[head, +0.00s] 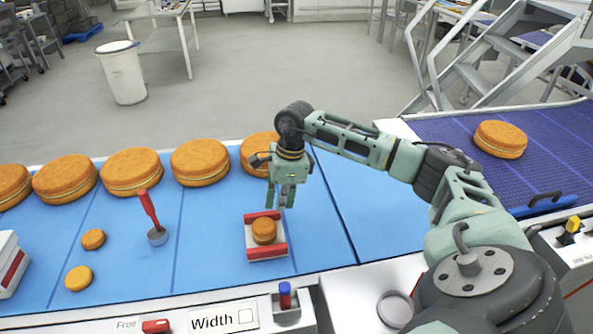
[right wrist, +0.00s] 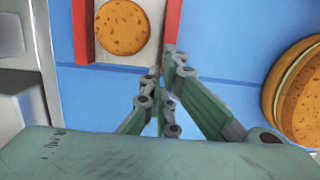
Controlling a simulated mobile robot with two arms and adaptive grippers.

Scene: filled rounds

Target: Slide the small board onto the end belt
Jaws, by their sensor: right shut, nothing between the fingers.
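The small board (head: 267,252) lies on the blue belt (head: 330,240). It is pale with two red rails and carries one small round (head: 264,230). The right wrist view also shows the board (right wrist: 172,22) and the round (right wrist: 122,27). My right gripper (head: 283,204) is shut and empty, pointing down at the far right part of the board. In the right wrist view its fingertips (right wrist: 162,62) are by the end of one red rail; I cannot tell whether they touch. The end belt (head: 435,128) is dark blue-purple, at the right. My left gripper is not in view.
Several large filled rounds (head: 131,172) line the back of the blue belt.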

